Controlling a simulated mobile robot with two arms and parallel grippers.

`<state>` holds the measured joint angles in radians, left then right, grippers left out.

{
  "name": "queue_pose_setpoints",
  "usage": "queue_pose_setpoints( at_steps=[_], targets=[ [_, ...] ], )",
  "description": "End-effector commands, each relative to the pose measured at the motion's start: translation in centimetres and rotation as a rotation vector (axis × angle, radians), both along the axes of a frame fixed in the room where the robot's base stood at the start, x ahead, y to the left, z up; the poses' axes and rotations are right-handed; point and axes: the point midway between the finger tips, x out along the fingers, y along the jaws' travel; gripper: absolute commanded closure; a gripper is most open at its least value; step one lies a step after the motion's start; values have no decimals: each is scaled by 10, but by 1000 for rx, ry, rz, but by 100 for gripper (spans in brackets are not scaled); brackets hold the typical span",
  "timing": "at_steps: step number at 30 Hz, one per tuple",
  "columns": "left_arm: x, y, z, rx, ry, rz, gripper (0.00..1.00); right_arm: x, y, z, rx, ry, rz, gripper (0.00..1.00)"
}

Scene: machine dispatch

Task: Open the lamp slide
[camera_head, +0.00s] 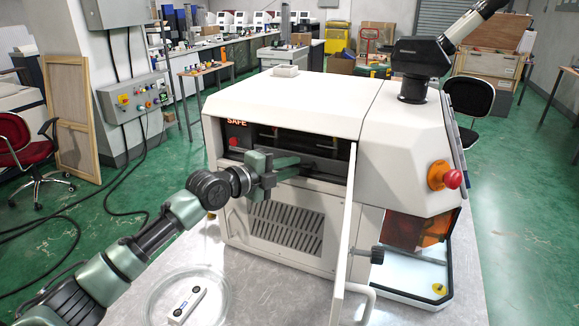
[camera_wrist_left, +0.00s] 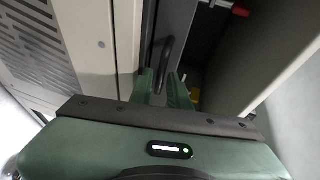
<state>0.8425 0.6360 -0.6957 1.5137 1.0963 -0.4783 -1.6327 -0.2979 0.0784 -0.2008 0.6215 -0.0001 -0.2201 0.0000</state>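A white machine (camera_head: 285,100) stands on the table with its front compartment open. My left gripper (camera_head: 298,166) reaches into this compartment. In the left wrist view its two green fingers (camera_wrist_left: 162,88) are a little apart. A dark curved handle (camera_wrist_left: 166,58) stands on a grey panel (camera_wrist_left: 178,25) just beyond and between the fingertips; firm contact cannot be made out. This looks like the lamp slide, but its full shape is hidden by the gripper and the compartment's shade. My right gripper is not in view.
The machine's white door (camera_head: 347,225) stands open, right of my left gripper, with a bar handle (camera_head: 362,291) low down. A black knob (camera_head: 376,255) sticks out beside it.

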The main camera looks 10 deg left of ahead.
Motion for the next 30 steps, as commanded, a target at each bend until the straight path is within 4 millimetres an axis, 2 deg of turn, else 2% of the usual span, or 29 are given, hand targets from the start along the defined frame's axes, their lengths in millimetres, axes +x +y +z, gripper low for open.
queue_pose_setpoints(
  at_steps=[1, 2, 30],
  targets=[
    [0, 0, 0, 0, 0, 0, 96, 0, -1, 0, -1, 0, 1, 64],
    [0, 0, 0, 0, 0, 0, 100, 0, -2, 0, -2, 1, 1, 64],
    [-1, 0, -1, 0, 2, -1, 100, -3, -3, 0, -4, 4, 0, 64]
  ],
)
